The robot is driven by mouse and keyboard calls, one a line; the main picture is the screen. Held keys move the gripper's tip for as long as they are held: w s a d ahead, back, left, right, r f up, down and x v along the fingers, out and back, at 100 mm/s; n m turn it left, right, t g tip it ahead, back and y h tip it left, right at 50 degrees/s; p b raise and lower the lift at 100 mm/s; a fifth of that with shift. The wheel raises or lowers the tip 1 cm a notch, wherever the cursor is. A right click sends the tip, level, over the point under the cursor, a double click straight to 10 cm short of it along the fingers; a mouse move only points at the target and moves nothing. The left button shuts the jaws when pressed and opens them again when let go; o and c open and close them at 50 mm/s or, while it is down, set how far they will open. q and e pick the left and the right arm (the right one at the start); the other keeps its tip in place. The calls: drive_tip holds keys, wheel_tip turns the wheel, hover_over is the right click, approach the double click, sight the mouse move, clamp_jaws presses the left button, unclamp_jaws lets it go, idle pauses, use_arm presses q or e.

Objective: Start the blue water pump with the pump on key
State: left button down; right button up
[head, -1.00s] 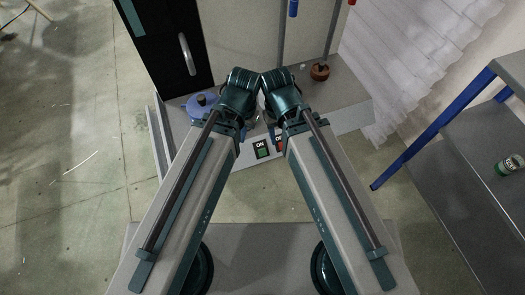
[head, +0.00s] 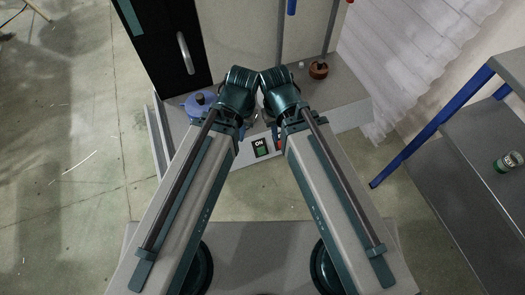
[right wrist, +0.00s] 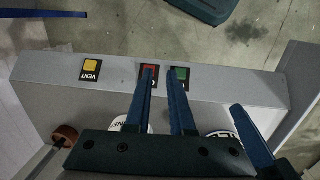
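The green pump on key (head: 261,150), labelled ON, sits on the grey panel's front edge in the head view; it also shows in the right wrist view (right wrist: 181,74). A red key (right wrist: 150,72) is beside it, partly covered by a finger. The blue pump (head: 198,105) stands on the ledge behind my left wrist. My right gripper (right wrist: 164,72) is open and empty, its two blue fingers a little apart, their tips over the red and green keys; contact cannot be judged. My left gripper's fingers are mostly hidden behind its wrist in the head view.
A yellow key (right wrist: 91,66) labelled VENT lies further along the panel. A brown round knob (head: 319,70) and pipes stand at the ledge's back right. A dark cabinet (head: 165,50) is at the back left. A shelf (head: 450,165) with a green can (head: 509,162) is at the right.

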clamp_jaws()
idle(1.4)
